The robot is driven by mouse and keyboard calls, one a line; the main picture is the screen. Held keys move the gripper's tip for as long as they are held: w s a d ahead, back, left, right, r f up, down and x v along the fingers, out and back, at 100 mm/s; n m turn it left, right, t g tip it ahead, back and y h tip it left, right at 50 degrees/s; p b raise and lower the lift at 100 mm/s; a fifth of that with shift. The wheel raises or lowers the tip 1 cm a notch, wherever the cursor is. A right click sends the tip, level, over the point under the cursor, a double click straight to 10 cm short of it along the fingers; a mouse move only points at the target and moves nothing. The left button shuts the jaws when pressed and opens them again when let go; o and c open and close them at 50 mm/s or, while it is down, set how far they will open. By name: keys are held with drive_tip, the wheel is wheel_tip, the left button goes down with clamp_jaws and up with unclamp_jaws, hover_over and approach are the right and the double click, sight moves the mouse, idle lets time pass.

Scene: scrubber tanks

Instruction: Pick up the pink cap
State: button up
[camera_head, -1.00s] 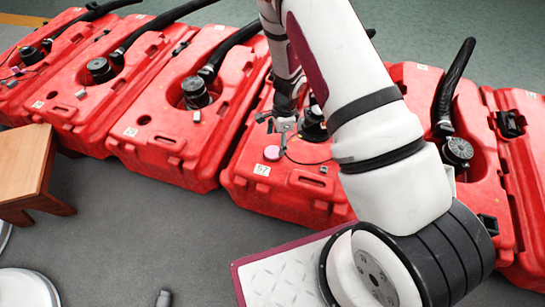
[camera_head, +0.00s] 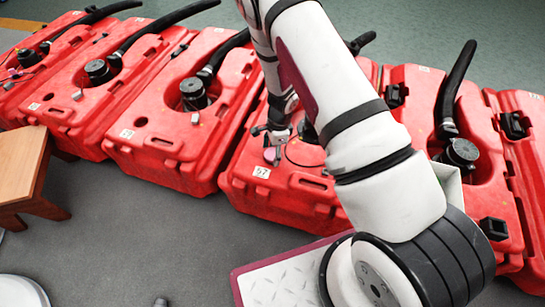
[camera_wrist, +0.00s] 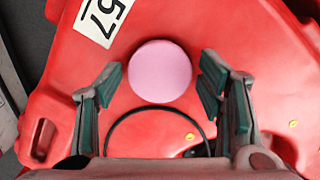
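The pink cap (camera_wrist: 160,71) is a round disc on the red tank numbered 57 (camera_wrist: 215,30). In the wrist view it lies between and slightly beyond the fingertips of my gripper (camera_wrist: 157,80). Both fingers with green pads are spread wide, with clear gaps to the cap on each side. In the head view the cap (camera_head: 270,155) shows small and pink beside the label, partly covered by my gripper (camera_head: 276,150), which is directly over it. The height left between fingertips and cap is hard to tell.
A thin black cable (camera_wrist: 125,122) curves on the tank below the cap. The white label (camera_wrist: 100,17) is beside it. More red tanks with black hoses (camera_head: 458,88) stand on both sides. A wooden stool (camera_head: 22,170) is at the left on the grey floor.

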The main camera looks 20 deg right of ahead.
drive_tip(key=c, duration=0.5)
wheel_tip(320, 180, up, 10)
drive_tip(key=p, duration=0.4)
drive_tip(key=shift+r+p, duration=0.2)
drive_tip(key=shift+p, duration=0.15)
drive_tip(key=shift+r+p, duration=0.8)
drive_tip(key=shift+r, duration=0.1)
idle(0.4)
wheel_tip(320, 180, up, 5)
drive_tip(key=p, duration=0.4)
hover_over(273, 153)
idle(0.5)
